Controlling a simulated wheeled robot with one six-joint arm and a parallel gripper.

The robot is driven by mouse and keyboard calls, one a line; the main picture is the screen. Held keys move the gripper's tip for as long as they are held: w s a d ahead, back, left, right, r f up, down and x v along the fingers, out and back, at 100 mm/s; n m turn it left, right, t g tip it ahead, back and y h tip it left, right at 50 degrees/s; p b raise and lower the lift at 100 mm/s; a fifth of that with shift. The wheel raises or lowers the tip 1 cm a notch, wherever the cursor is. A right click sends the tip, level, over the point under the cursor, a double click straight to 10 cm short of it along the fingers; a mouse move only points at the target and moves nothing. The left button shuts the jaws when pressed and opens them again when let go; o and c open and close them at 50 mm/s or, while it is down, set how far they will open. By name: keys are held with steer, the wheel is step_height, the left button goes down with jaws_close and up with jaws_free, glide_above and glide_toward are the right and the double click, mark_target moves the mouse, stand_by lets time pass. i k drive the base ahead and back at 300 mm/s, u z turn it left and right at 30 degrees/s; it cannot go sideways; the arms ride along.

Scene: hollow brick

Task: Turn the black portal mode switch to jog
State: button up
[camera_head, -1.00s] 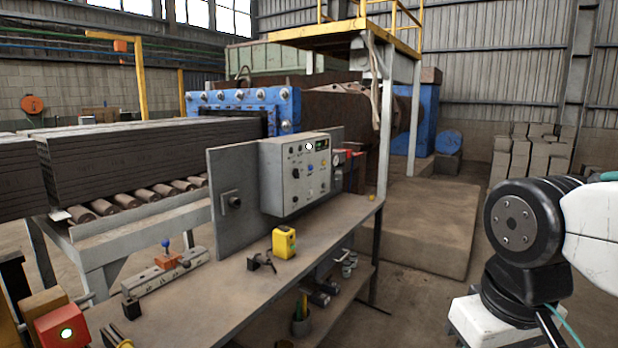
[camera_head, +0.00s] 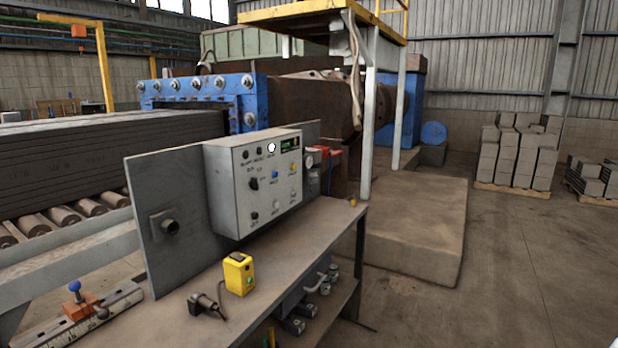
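A grey control box (camera_head: 225,190) stands on the workbench in the middle of the head view, its front face turned to the right. A black rotary knob (camera_head: 254,184) sits on the left part of that face. A second dark knob (camera_head: 254,217) sits lower down. The labels are too small to read, so I cannot tell which knob is the portal mode switch or where it points. My gripper is not in view.
On the workbench (camera_head: 300,235) stand a yellow box (camera_head: 239,274) and a small dark tool (camera_head: 206,305). A grey plate (camera_head: 150,215) rises behind the control box. Stacked bricks (camera_head: 517,155) stand far right. The floor (camera_head: 530,265) at right is open.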

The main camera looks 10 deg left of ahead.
mark_target(254, 182)
steer(key=u, duration=0.05)
steer(key=i, duration=0.65)
steer(key=u, duration=0.8)
steer(key=i, duration=0.35)
steer(key=u, duration=0.35)
